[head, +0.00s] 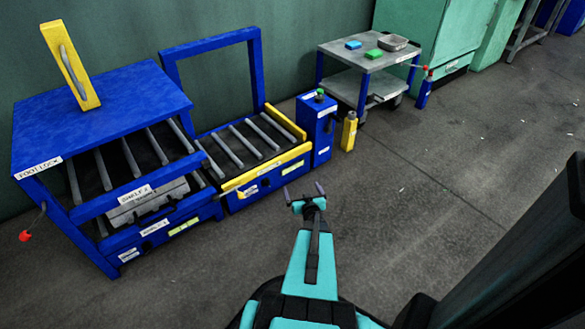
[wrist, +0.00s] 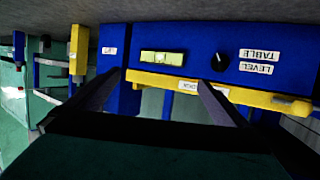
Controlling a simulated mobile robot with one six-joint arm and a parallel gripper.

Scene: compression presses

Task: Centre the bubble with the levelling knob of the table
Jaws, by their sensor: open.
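The roller table (head: 262,193) is blue with a yellow front rail and stands left of my gripper (head: 304,193) in the head view. In the wrist view, which looks upside down, its blue front panel carries a small black levelling knob (wrist: 219,62) with a white pointer mark. A yellow-green level vial (wrist: 162,57) sits left of the knob; the vial also shows in the head view (head: 292,168). Labels reading TABLE and LEVEL (wrist: 257,60) are beside the knob. My gripper (wrist: 155,82) is open and empty, apart from the panel.
A yellow bar (wrist: 220,92) with a rounded end runs along the panel in the wrist view. A blue post (head: 318,128) with a green button and a yellow bottle-like object (head: 349,132) stand right of the table. Floor to the right is clear.

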